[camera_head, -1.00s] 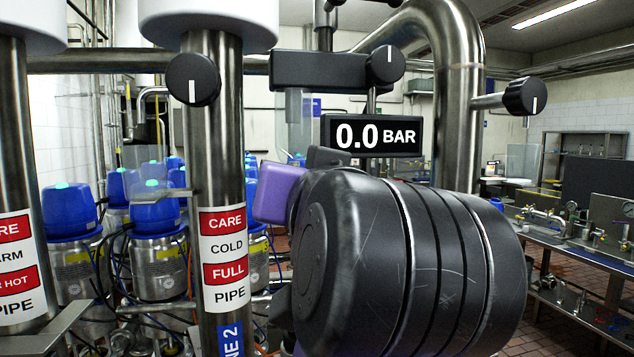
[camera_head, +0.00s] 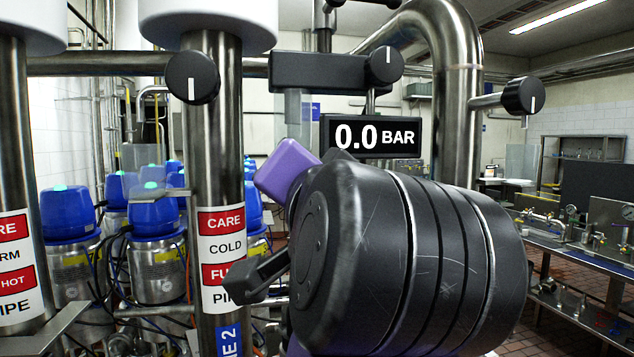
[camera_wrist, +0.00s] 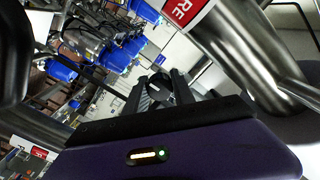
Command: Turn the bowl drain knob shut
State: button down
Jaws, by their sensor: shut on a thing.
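My gripper (camera_wrist: 166,90) is shut on a small round black knob (camera_wrist: 156,93) in the wrist view. The knob's face sits between the two dark fingers, and a pale mark shows on it. No name shows on it, so I cannot read whether it is the bowl drain knob. In the head view, one dark finger of my gripper (camera_head: 246,283) sticks out left of my black wrist, in front of the labelled pipe. The held knob is hidden there behind my wrist.
Three other black knobs show: left (camera_head: 193,77), middle (camera_head: 387,63) and right (camera_head: 523,95). A display (camera_head: 372,136) reads 0.0 BAR. A steel pipe (camera_head: 213,150) with CARE COLD labels stands left of my wrist. A bench (camera_head: 580,255) stands at right.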

jog(key=shift+f, duration=0.1)
jog(key=c, duration=1.3)
grip_release()
jog(key=shift+c, duration=0.2)
jog(key=b+v, duration=0.1)
jog(key=v, duration=0.6)
jog(key=shift+s+d+b, duration=0.15)
jog(key=shift+s+b, duration=0.25)
